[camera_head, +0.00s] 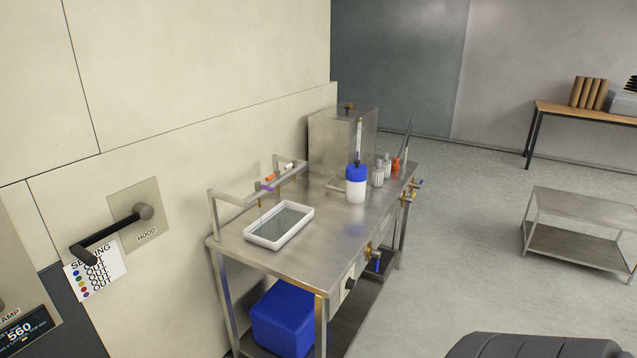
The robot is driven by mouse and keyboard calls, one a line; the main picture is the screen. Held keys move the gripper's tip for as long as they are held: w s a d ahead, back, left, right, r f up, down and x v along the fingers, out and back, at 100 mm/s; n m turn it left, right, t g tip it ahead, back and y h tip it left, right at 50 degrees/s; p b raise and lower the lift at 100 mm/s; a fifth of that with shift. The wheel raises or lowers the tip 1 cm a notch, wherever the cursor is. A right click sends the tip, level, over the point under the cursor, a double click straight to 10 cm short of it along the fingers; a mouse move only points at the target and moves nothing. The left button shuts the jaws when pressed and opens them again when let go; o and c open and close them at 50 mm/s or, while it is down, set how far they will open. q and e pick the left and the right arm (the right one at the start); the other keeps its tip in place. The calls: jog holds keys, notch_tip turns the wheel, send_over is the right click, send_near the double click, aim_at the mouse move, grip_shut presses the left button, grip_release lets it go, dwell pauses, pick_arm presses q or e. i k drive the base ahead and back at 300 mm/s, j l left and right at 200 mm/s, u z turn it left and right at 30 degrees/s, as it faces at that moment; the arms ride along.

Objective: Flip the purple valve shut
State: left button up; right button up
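A small purple valve handle (266,187) sits on a raised metal rail (236,199) along the wall side of a steel table. An orange handle (271,178) and a white handle (290,166) sit farther along the same rail. The purple handle is too small here to tell its exact angle. Neither of my grippers is in view.
The steel table (338,223) holds a white tray (300,217), a blue-capped bottle (356,190) and a clear-sided box (330,142). Brass valves (373,252) stick out from its front edge. A black lever (108,233) projects from the wall.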

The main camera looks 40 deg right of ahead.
aim_at(257, 186)
jog(key=z, duration=1.1)
